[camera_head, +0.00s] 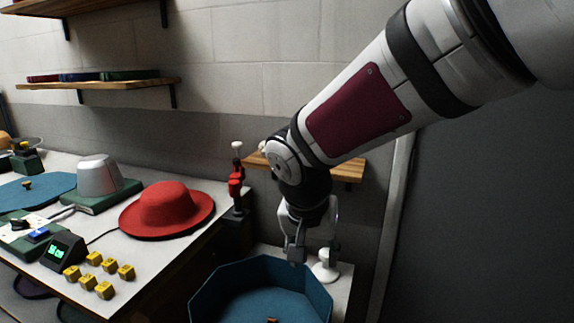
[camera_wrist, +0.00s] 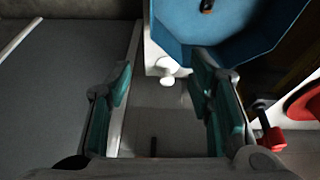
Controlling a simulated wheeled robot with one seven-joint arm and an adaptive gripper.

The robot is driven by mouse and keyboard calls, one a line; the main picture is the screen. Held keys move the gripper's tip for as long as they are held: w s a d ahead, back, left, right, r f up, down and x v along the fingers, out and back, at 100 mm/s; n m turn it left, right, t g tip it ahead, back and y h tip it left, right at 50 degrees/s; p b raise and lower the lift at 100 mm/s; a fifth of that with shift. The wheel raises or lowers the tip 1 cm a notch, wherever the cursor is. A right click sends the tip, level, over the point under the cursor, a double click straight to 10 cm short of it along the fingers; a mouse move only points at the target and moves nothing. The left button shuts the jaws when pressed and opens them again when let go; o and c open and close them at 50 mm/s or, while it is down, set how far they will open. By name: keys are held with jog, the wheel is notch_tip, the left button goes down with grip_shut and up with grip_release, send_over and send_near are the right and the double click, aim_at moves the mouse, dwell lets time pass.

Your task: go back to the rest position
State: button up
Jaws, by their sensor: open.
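My gripper (camera_head: 310,254) hangs from my arm at the right of the head view, just above the far rim of a blue many-sided bin (camera_head: 205,299). In the wrist view my gripper (camera_wrist: 160,112) shows two teal-padded fingers spread wide apart with nothing between them. The blue bin also shows at the top of the wrist view (camera_wrist: 172,42), beyond the fingertips. A small dark and orange-brown thing (camera_head: 271,320) lies in the bin.
A white knob-like stand (camera_head: 325,268) is close by my gripper. A wooden shelf (camera_head: 347,171) is behind my arm.

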jog(key=s+d+r+n+p, duration=0.1)
jog(key=s+d+r+p, duration=0.3)
jog(key=s+d+r, duration=0.65)
jog(key=s+d+r+n+y+p, duration=0.1)
jog(key=s+d+r+n+p, duration=0.1)
jog(key=s, duration=1.3)
jog(key=shift+d+t+y+p, duration=0.3)
jog(key=shift+d+p, duration=0.4)
jog(key=shift+d, duration=0.35)
